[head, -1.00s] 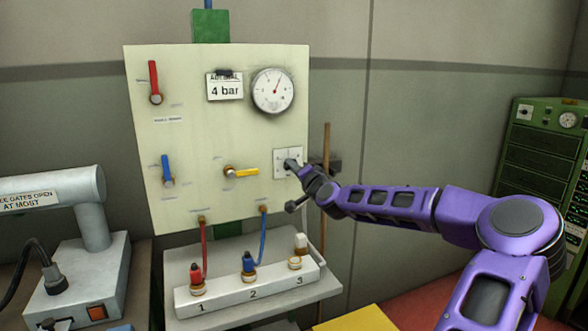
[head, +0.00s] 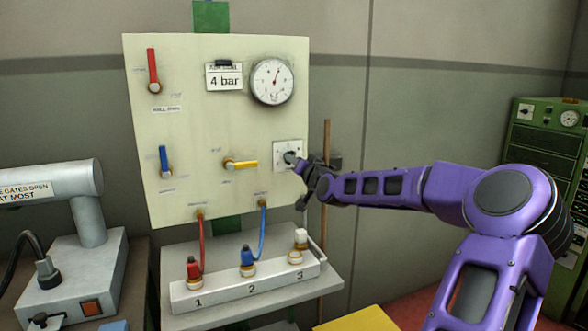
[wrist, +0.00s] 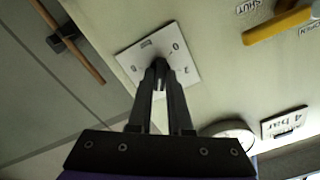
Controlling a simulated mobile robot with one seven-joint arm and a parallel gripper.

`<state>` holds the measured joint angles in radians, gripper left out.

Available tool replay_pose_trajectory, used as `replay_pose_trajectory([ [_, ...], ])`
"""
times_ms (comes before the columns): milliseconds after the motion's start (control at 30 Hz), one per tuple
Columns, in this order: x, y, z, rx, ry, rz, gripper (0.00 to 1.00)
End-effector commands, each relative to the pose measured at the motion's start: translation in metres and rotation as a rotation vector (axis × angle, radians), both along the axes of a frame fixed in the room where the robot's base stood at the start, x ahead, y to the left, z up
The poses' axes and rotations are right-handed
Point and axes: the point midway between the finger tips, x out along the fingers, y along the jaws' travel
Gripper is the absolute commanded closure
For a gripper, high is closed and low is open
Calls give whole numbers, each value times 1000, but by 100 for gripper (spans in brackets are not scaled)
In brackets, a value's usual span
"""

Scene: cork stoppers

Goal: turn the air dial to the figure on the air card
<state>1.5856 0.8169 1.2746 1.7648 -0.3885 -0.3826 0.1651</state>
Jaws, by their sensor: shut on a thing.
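The air dial's white square plate (head: 280,147) is at the right side of the pale panel, with my gripper (head: 291,158) on its knob. In the wrist view the plate (wrist: 183,72) carries small figures, including 0 and 2. My gripper (wrist: 160,80) has its two fingers closed around the dial's knob, which they mostly hide. I cannot tell which figure the knob points at. The air card (head: 224,79) reads "4 bar" and hangs at the panel's top; its upper line is partly covered by a dark clip. It also shows in the wrist view (wrist: 285,124).
A round gauge (head: 272,82) with a red needle is right of the card. Red (head: 152,70), blue (head: 164,160) and yellow (head: 244,164) lever handles are on the panel. A brown rod (head: 325,195) stands close to my gripper. A numbered manifold (head: 225,288) is below.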

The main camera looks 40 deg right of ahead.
Motion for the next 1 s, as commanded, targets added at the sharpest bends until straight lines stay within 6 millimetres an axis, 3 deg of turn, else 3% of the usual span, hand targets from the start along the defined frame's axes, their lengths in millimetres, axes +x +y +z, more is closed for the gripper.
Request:
replay_pose_trajectory([
  [500, 0, 0, -1, -420, 102, 0, 100],
  [1000, 0, 0, 0, -566, 136, 0, 100],
])
